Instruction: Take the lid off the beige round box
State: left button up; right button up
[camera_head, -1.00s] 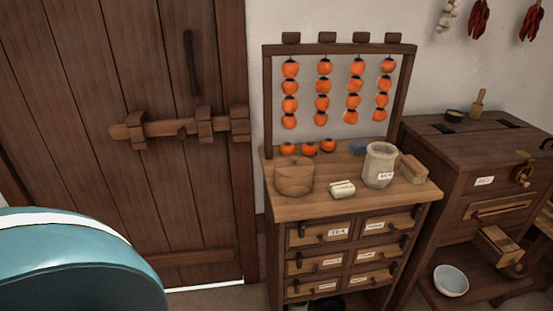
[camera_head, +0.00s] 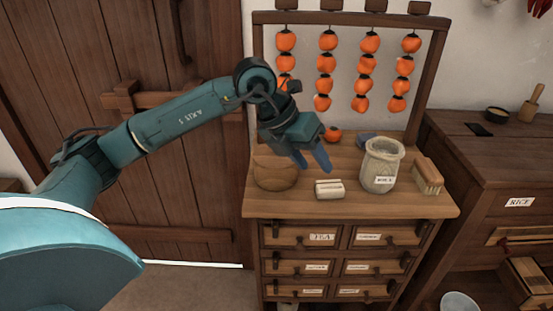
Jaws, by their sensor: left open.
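The beige round box (camera_head: 274,175) stands at the left of the cabinet top, and its upper right part is partly behind my left gripper. I cannot make out the lid's seam. My left gripper (camera_head: 311,162) is open and empty, fingers pointing down, just right of and above the box. It appears apart from the box. My right gripper is not in view.
Persimmon strings (camera_head: 369,70) hang from a wooden frame (camera_head: 433,80) behind. A dark chest (camera_head: 500,160) stands to the right.

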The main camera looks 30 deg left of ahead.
pick_arm(q)
jog(key=w+a+r+n+t+y, duration=0.1)
jog(key=a+r+y, duration=0.2)
jog(key=a, duration=0.3)
jog(key=a+r+n+t+y, duration=0.1)
jog(key=a+r+n+y, duration=0.15)
jog(key=a, duration=0.35)
send_over(263, 156)
jog(key=s+d, duration=0.1)
jog(key=d, duration=0.2)
jog(key=shift+m, duration=0.35)
jog(key=f, duration=0.5)
jog(key=shift+a+f+p, duration=0.2)
jog(key=shift+f+p, duration=0.1)
jog(key=shift+p, duration=0.05)
jog(key=shift+p+x, duration=0.8)
jog(key=shift+x, duration=2.1)
jog(key=shift+w, duration=0.1)
jog(key=shift+c, duration=0.6)
grip_shut()
